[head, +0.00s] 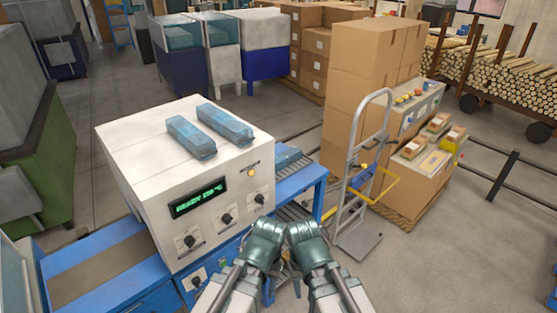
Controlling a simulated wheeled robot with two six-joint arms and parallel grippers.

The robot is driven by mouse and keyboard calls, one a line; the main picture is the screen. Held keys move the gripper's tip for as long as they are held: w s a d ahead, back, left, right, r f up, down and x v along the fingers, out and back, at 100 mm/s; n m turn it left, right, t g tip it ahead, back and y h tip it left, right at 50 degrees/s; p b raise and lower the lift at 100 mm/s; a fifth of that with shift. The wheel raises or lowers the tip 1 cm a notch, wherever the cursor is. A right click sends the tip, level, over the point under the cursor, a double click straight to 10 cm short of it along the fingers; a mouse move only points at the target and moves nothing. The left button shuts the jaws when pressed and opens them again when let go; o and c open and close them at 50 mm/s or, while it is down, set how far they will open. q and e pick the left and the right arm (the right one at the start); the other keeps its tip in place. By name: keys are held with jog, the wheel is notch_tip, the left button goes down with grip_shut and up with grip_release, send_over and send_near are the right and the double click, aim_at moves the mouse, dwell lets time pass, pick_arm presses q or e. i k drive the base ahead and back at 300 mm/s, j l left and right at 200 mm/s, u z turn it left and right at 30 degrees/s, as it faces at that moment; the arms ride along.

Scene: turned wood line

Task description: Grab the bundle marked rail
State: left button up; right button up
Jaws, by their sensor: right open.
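Two blue wrapped bundles lie side by side on the flat top of a white machine (135,165): a left bundle (190,137) and a right bundle (226,124). Another blue wrapped piece (290,160) lies low behind the machine's right side, on the blue conveyor. I cannot read a rail mark on any of them. My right gripper (307,240) is at the bottom middle, right of the machine's front, open and apart from the bundles. My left gripper (264,242) is close beside it; its jaws are not clear. I see nothing held.
The machine's front has knobs and a lit green display (200,197). A blue conveyor frame (110,265) runs past it. A hand truck (360,180) stands right of centre, before stacked cardboard boxes (350,105). Open floor (450,260) lies at the lower right.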

aim_at(283, 159)
jog(key=i+l+u, duration=0.1)
jog(key=l, duration=0.25)
jog(key=i+l+u, duration=0.1)
jog(key=i+l, duration=0.4)
jog(key=l, duration=0.3)
jog(key=i+l+u, duration=0.15)
jog(key=l, duration=0.25)
jog(key=i+l+u, duration=0.1)
jog(key=l, duration=0.3)
jog(key=i+l+u, duration=0.1)
jog(key=i+l, duration=0.3)
jog(key=l, duration=0.45)
jog(key=i+l+u, duration=0.15)
jog(key=l, duration=0.3)
jog(key=i+l, duration=0.15)
jog(key=l, duration=0.15)
jog(key=i+l+u, duration=0.15)
jog(key=l, duration=0.15)
jog(key=i+l, duration=0.1)
jog(key=l, duration=0.2)
jog(key=i+l+u, duration=0.2)
jog(key=i+l, duration=0.1)
jog(key=l, duration=0.05)
